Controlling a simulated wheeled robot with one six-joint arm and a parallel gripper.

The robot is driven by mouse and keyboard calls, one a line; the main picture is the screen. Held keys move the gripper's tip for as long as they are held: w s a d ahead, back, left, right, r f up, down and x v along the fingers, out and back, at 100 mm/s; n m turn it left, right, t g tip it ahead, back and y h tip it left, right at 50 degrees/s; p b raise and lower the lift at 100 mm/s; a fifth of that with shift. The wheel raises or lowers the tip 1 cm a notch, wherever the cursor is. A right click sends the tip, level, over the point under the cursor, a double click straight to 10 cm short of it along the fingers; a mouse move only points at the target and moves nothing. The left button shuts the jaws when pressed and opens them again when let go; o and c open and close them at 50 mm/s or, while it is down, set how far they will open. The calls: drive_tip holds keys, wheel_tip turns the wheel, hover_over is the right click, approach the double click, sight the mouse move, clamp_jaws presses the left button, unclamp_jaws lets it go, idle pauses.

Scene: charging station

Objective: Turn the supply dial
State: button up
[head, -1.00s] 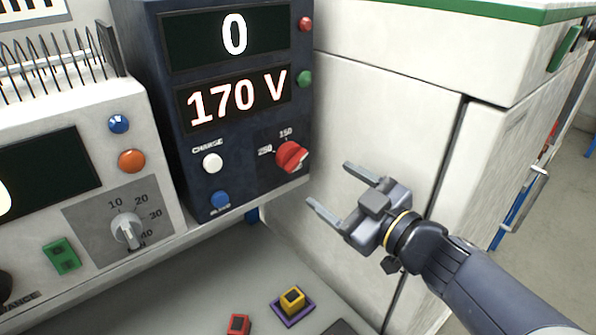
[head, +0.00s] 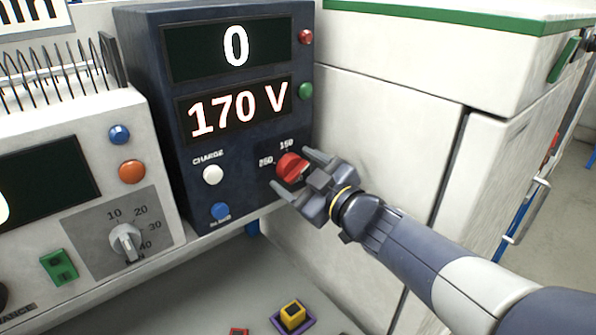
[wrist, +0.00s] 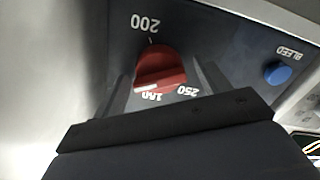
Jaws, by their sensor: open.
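The supply dial is a red knob (head: 291,168) at the lower right of the dark blue supply unit (head: 190,150). In the wrist view the red knob (wrist: 160,68) has a scale with 150, 200 and 250 around it, and its white mark lies near 150. The unit's displays read 0 and 170 V. My gripper (head: 295,170) is open, with one finger on each side of the knob. In the wrist view the fingers (wrist: 163,82) straddle the knob; whether they touch it I cannot tell.
A white CHARGE button (head: 213,174) and a blue BLEED button (head: 220,211) sit left of the dial. A white unit with a grey dial (head: 125,240) stands further left. A white cabinet (head: 385,130) stands right.

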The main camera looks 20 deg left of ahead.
drive_tip(key=c, duration=1)
drive_tip(key=shift+o, duration=0.2)
drive_tip(key=shift+m+p, duration=0.3)
drive_tip(key=shift+r+m+p, duration=0.15)
drive_tip(key=shift+m+p, duration=0.65)
drive_tip(key=shift+p, duration=0.05)
drive_tip(key=shift+m+p, duration=1.3)
drive_tip(key=shift+m, duration=0.5)
drive_tip(key=o, duration=1)
drive_tip(key=shift+c, duration=0.2)
